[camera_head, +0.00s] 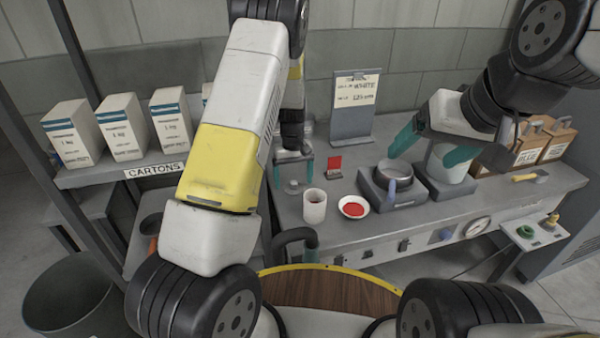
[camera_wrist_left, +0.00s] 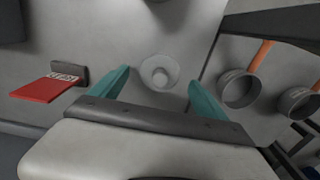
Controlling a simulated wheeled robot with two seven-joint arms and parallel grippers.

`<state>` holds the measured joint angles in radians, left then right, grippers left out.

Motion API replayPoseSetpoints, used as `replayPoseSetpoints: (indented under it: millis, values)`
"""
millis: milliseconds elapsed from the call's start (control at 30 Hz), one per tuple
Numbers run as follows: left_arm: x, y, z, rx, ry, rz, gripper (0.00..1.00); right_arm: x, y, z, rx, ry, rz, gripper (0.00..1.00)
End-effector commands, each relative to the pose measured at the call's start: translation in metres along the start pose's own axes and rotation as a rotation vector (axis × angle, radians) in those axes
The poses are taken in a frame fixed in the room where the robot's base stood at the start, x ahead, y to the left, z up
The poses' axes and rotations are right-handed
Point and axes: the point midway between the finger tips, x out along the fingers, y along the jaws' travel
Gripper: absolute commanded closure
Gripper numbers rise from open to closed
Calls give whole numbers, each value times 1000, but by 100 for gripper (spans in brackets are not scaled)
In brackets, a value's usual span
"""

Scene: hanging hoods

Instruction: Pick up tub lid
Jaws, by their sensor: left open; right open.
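The tub lid is a small pale grey disc with a round knob (camera_head: 293,187). It lies flat on the grey bench and also shows in the left wrist view (camera_wrist_left: 159,73). My left gripper (camera_head: 293,173) is open and points down over the lid, with one teal finger to each side of it. In the left wrist view the lid sits between the fingertips (camera_wrist_left: 158,80), apart from both. My right gripper (camera_head: 432,148) is open at the right, its fingers near a pale tub (camera_head: 447,172). I cannot tell whether it touches the tub.
A white cup (camera_head: 314,207), a dish of red material (camera_head: 353,207) and a pan on a scale (camera_head: 391,172) stand right of the lid. A red card (camera_head: 334,166) stands behind. Orange-handled scoops (camera_wrist_left: 240,88) lie nearby in the wrist view. Cartons (camera_head: 122,127) fill the left shelf.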

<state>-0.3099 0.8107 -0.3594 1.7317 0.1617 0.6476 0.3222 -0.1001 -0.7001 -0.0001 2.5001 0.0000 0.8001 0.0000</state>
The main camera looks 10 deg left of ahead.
Motion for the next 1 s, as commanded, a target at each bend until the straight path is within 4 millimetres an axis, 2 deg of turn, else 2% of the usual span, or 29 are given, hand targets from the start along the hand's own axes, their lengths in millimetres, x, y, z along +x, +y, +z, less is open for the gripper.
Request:
replayPoseSetpoints:
  millis: [100,333,667,900,1000]
  values:
    - [15,0,0,0,-1,1,15,0,0,0,0,0,0,19]
    - [17,0,0,1,1,2,15,0,0,0,0,0,0,19]
    - [17,0,0,1,1,1,79,0,0,0,0,0,0,19]
    - [16,0,0,1,1,2,79,0,0,0,0,0,0,19]
    - [9,1,-1,1,3,3,79,0,0,0,0,0,0,19]
